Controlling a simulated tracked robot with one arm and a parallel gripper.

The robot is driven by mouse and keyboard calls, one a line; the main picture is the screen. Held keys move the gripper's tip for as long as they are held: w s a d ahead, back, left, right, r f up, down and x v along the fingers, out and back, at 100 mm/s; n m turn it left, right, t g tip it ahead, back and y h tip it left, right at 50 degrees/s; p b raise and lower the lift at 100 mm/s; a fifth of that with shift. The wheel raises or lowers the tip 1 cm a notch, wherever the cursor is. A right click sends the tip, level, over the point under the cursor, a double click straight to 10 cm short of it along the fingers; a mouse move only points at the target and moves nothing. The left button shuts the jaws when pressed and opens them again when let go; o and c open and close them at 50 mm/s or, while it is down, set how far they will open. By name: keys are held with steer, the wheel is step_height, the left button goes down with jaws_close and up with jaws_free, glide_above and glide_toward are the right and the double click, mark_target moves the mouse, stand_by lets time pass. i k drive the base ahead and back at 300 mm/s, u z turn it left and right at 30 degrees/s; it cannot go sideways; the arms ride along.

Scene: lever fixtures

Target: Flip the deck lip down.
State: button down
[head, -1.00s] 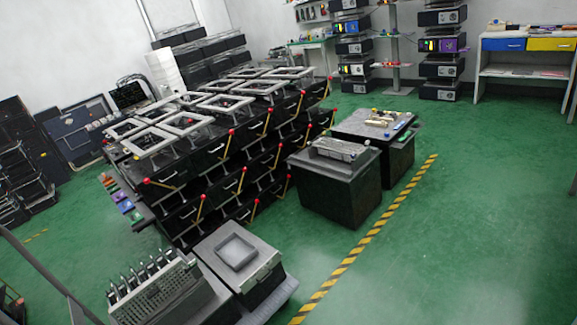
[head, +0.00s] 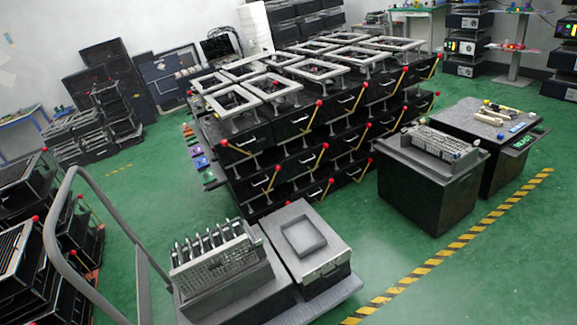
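I cannot make out which part is the deck lip. Stacked black lever fixtures (head: 285,150) fill the middle of the head view. Their yellow levers with red knobs (head: 312,158) stick out at the front, and grey square frames (head: 318,69) sit on top. More dark racks with red knobs (head: 22,240) stand at the left edge, partly cut off. My gripper is not in view.
A grey platform cart (head: 345,287) with a tall bent handle (head: 52,240) stands in front. It bears a perforated box (head: 222,262) and a box with a square tray (head: 303,237). Black cabinets (head: 430,185) stand right. Green floor is open beside the striped tape (head: 455,246).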

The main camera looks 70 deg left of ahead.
mark_target(344, 256)
steer(key=u, duration=2.3)
steer(key=i, duration=1.05)
